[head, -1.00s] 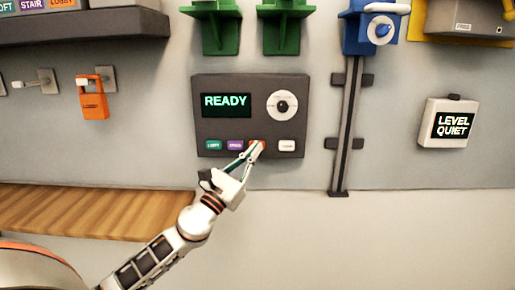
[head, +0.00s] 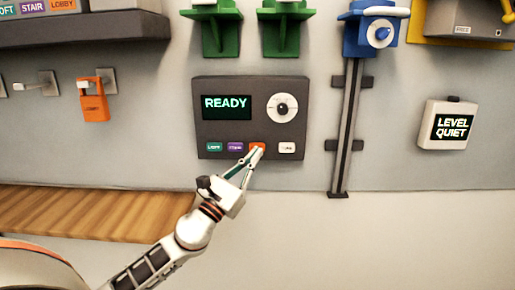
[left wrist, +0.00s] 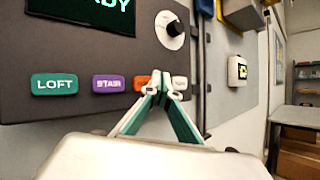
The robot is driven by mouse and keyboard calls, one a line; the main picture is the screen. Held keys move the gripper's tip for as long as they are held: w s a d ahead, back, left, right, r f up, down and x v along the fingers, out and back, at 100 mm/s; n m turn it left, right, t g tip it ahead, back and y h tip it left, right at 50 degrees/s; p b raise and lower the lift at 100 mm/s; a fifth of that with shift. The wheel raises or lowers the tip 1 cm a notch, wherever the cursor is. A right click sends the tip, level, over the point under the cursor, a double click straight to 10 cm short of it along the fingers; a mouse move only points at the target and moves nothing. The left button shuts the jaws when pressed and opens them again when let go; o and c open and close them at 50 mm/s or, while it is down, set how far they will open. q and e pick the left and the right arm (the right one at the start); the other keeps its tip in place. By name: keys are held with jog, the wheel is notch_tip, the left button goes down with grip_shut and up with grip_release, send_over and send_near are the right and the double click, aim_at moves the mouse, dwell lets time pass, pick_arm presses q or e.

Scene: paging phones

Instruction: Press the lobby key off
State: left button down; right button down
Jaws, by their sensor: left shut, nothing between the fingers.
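The dark panel (head: 214,83) on the wall has a screen (head: 227,107) reading READY and a white dial (head: 282,107). Its bottom row holds a green LOFT key (head: 215,147), a purple STAIR key (head: 235,147), an orange key (head: 257,147) and a white key (head: 287,147). The orange key matches the orange LOBBY label and is partly hidden by my left gripper (head: 256,152). My left gripper is shut and empty, its tips at the orange key's lower part. In the left wrist view the tips (left wrist: 160,82) cover much of the orange key (left wrist: 141,84); contact is unclear.
An orange padlock-like tag (head: 95,104) hangs at left, above a wooden shelf (head: 80,212). A dark rail (head: 346,130) runs down right of the panel. A white LEVEL QUIET box (head: 448,124) is farther right.

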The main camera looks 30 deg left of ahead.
pick_arm(q)
jog(key=shift+s+d+p, duration=0.2)
jog(key=shift+s+d, duration=0.2)
jog(key=shift+s, duration=0.3)
jog(key=shift+s+d+p, duration=0.15)
jog(key=shift+s+d, duration=0.25)
jog(key=shift+s, duration=0.25)
jog(key=shift+s+d+p, duration=0.2)
jog(key=shift+s+d, duration=0.2)
jog(key=shift+s, duration=0.3)
jog(key=s+d+f+n+g+y, duration=0.1)
jog(key=s+d+f+n+g, duration=0.1)
jog(key=f+n, duration=0.65)
jog(key=s+d+f+n+g, duration=0.1)
jog(key=s+f+n+g, duration=0.3)
jog(key=f, duration=0.7)
jog(key=w+d+f+n+g+y, duration=0.1)
jog(key=d+f+n, duration=0.1)
jog(key=f+n, duration=0.65)
jog(key=s+d+f+n+g+h, duration=0.1)
jog(key=s+d+f+n, duration=0.4)
jog(key=f, duration=0.5)
jog(key=s+d+f+n+g+h, duration=0.1)
jog(key=s+d+f+n+g, duration=0.3)
jog(key=s+f+n, duration=0.5)
jog(key=shift+s+d+f+g, duration=0.3)
jog(key=shift+s+d+f, duration=0.4)
jog(key=shift+s+d, duration=0.4)
